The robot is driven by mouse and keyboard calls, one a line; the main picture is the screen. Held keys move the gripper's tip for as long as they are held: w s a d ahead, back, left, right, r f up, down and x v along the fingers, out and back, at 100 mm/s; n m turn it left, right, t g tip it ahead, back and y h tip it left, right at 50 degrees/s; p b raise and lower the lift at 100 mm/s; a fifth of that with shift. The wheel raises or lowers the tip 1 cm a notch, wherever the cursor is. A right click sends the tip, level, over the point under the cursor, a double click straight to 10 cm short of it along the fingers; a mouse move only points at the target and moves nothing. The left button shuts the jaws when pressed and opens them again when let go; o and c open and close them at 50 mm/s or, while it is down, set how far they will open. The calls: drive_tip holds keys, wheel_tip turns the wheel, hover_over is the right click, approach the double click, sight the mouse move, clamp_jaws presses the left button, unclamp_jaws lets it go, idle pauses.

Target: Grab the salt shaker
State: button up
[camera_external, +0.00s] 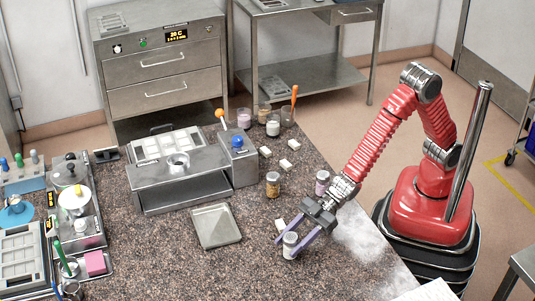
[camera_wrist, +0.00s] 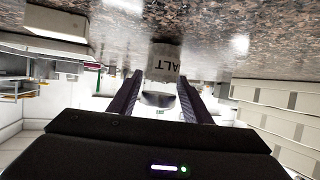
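The salt shaker (camera_external: 290,246) is a small pale jar with a grey top. It stands upright on the speckled counter, near its front right part. My gripper (camera_external: 287,249) reaches down to it from the right, with its two purple fingers spread on either side of the jar. In the wrist view, which is upside down, the salt shaker (camera_wrist: 165,60) shows the letters "ALT" on its label. It is at or just beyond the tips of my gripper (camera_wrist: 160,76), between the dark fingers. The fingers look open, with a small gap on the left; I see no clear contact.
A small white block (camera_external: 280,225) lies close behind the shaker. An amber-filled jar (camera_external: 273,184) and a pinkish jar (camera_external: 322,182) stand farther back. A square grey tray (camera_external: 215,226) lies to the left. White powder (camera_external: 362,240) is spilled at the right counter edge.

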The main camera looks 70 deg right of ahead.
drive_tip(key=c, duration=0.7)
wheel_tip(320, 180, up, 10)
drive_tip(key=shift+r, duration=0.1)
idle(0.4)
idle(0.4)
